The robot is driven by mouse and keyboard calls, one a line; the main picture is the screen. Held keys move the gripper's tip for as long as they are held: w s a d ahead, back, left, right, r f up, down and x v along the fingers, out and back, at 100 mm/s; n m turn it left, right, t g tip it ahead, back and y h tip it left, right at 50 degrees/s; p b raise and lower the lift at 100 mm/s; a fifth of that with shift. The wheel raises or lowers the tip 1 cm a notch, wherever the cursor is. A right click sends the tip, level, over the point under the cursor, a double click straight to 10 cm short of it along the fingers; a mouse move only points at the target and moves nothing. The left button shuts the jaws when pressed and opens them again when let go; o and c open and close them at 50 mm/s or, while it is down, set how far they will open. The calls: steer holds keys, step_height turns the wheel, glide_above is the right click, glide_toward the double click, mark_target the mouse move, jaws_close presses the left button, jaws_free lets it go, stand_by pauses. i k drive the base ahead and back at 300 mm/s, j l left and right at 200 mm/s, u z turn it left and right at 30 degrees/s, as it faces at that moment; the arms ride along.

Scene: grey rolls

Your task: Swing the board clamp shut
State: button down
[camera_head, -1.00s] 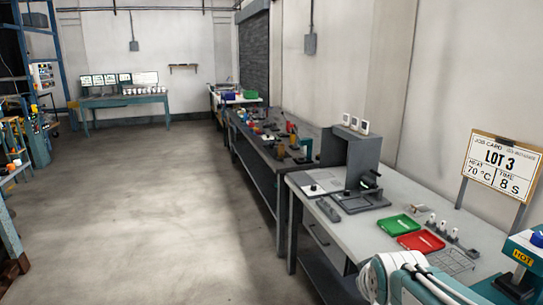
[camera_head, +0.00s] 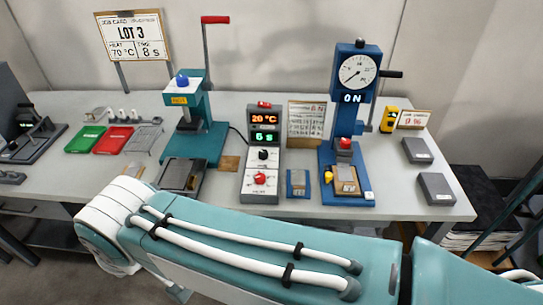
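No part is clearly marked as the board clamp. A dark grey fixture (camera_head: 38,145) with a flat base and black raised parts stands at the left edge, partly cut off; it may hold the clamp, but its state is too small to tell. A teal press (camera_head: 207,147) with a red-tipped lever stands over a dark flat plate (camera_head: 183,174). A blue press (camera_head: 345,130) with a dial stands further right, with a small board-like piece (camera_head: 345,180) on its base. My teal and white arm crosses the foreground. My gripper is not in view.
A control box (camera_head: 262,150) reads 20 °C and 5 s. The job card (camera_head: 133,37) reads LOT 3, 70 °C, 8 s. A green tray (camera_head: 86,139), a red tray (camera_head: 113,140) and a wire rack (camera_head: 145,138) lie left. Grey blocks (camera_head: 437,188) lie at the right end.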

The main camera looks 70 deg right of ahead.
mark_target(328, 175)
steer(key=z, duration=0.45)
steer(key=j+z, duration=0.1)
steer(key=z, duration=1.3)
steer(key=k+z, duration=0.1)
steer(key=z, duration=0.85)
steer(key=i+j+z, duration=0.15)
steer(key=i, duration=0.25)
